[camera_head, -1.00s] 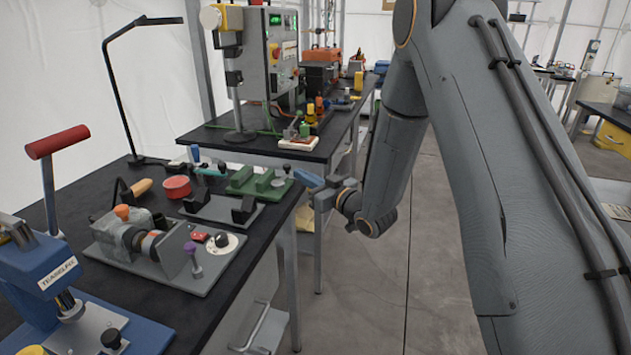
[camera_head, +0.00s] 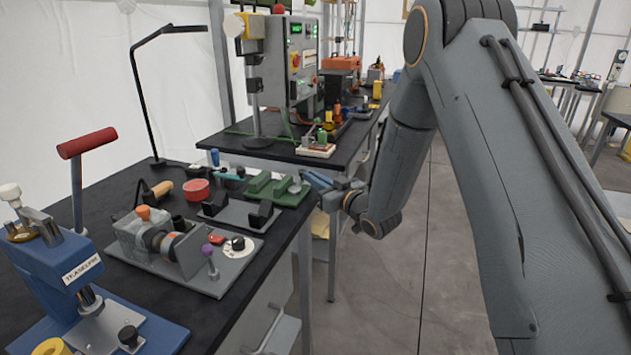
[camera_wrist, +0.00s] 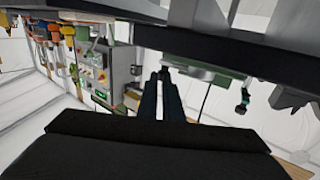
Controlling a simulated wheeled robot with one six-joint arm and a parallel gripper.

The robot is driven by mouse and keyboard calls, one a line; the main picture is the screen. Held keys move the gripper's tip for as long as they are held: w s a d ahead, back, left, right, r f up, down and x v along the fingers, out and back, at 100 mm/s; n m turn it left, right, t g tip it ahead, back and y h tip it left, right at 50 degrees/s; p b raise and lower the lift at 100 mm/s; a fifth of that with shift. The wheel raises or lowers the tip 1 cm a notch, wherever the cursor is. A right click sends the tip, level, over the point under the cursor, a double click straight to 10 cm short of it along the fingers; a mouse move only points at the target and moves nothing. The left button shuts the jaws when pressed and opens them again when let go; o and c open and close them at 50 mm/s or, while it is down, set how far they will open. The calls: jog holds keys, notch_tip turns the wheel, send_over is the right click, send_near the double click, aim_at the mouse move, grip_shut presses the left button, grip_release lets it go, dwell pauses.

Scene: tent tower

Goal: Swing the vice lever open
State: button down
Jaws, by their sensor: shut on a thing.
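The green vice (camera_head: 272,190) stands near the right edge of the near bench, with a small grey part at its right end.
A grey fixture (camera_head: 238,212) stands just in front of the vice, and a red tin (camera_head: 196,190) lies to its left. A motor rig (camera_head: 170,245) and blue press (camera_head: 62,275) are nearer. A second bench (camera_head: 240,147) stands behind. The floor (camera_head: 385,290) right of the bench is clear.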

jog(key=shift+w+a+r, duration=0.15)
jog(key=shift+w+r, duration=0.05)
jog(key=shift+s+d+f+p, duration=0.1)
jog(key=shift+s+d+p, duration=0.15)
jog(key=shift+s, duration=0.2)
jog(key=s+d+f+m+g+h+b, duration=0.1)
jog(key=s+d+f+m+g+h, duration=0.15)
jog(key=s+d+h, duration=0.45)
jog(key=s+d+f+m+g+h, duration=0.2)
jog(key=s+d+f+g+h, duration=0.15)
jog(key=s+d, duration=0.8)
jog(key=s+r+m+g, duration=0.1)
jog(key=s+m+g, duration=0.2)
jog(key=s, duration=1.9)
jog(key=g, duration=0.5)
jog(key=shift+a+r, duration=0.3)
jog(key=shift+r, duration=0.05)
